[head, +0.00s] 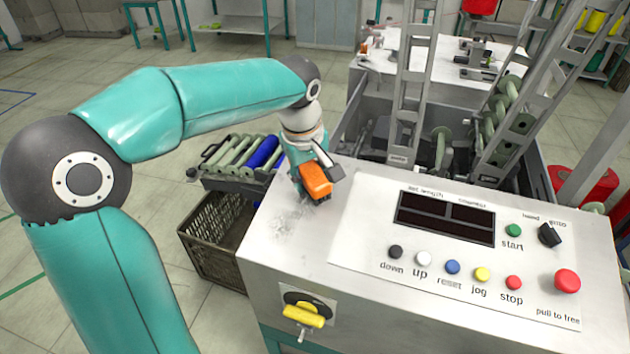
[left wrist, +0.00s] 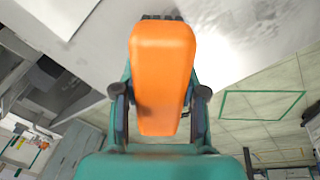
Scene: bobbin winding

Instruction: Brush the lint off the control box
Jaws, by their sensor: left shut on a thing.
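The control box (head: 270,300) is a white cabinet with a sloped top at the right of the head view. Grey lint (head: 292,228) lies smeared on the left part of its top. My left gripper (head: 322,175) is shut on an orange brush (head: 316,181) over that left part, close to the lint. In the left wrist view the brush (left wrist: 162,75) sits between the two fingers, with dark bristles at its far end (left wrist: 162,17). I cannot tell whether the bristles touch the surface. My right gripper is not in view.
The box's panel holds a dark display (head: 445,218), several coloured buttons and a red stop knob (head: 567,281). A yellow-handled switch (head: 303,315) is on its front. A brown crate (head: 212,240) and a rack of bobbins (head: 240,152) stand left. Metal uprights (head: 413,90) rise behind.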

